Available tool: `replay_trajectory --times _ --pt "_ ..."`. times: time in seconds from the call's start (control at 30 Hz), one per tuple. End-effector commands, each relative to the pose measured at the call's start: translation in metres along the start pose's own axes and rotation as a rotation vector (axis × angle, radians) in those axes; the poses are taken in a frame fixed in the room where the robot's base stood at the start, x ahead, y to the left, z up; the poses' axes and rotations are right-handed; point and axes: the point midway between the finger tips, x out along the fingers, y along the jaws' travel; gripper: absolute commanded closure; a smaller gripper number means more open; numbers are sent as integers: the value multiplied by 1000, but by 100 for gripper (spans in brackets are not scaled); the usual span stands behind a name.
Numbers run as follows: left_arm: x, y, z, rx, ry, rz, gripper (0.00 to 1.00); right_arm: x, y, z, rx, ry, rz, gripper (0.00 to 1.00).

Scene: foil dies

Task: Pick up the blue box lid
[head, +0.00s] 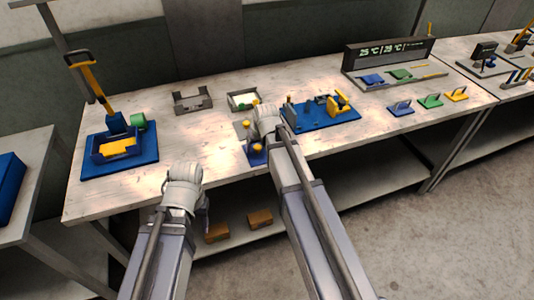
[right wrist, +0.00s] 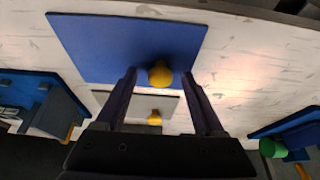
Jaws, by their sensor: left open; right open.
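The blue box lid (right wrist: 110,45) is a flat blue plate with a round yellow knob (right wrist: 160,75). It lies near the table's front edge in the head view (head: 250,159), partly hidden by my right arm. My right gripper (right wrist: 158,78) is open above the lid. In the right wrist view its two fingers stand on either side of the knob; I cannot tell whether they are low enough to flank it. The right gripper also shows in the head view (head: 262,118). My left gripper (head: 198,207) is empty, in front of the table's front edge.
A grey lid (right wrist: 130,106) with a yellow knob lies beside the blue one. A blue tray with a box (head: 90,168) stands at the left. A blue board (head: 335,121) with yellow parts is close on the right. Grey and white trays (head: 192,101) stand behind.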

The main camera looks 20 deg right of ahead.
Motion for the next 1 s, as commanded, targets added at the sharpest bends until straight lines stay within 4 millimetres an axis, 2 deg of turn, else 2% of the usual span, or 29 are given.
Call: replay_trajectory --times 0.07,0.1,0.7,1.0 --pt "-1 0 0 0 0 0 50 -1 0 0 0 0 0 29" --pt "-1 0 0 0 0 0 50 -1 0 0 0 0 0 33" --pt "-1 0 0 0 0 0 50 -1 0 0 0 0 0 100" --pt "-1 0 0 0 0 0 50 -1 0 0 0 0 0 100"
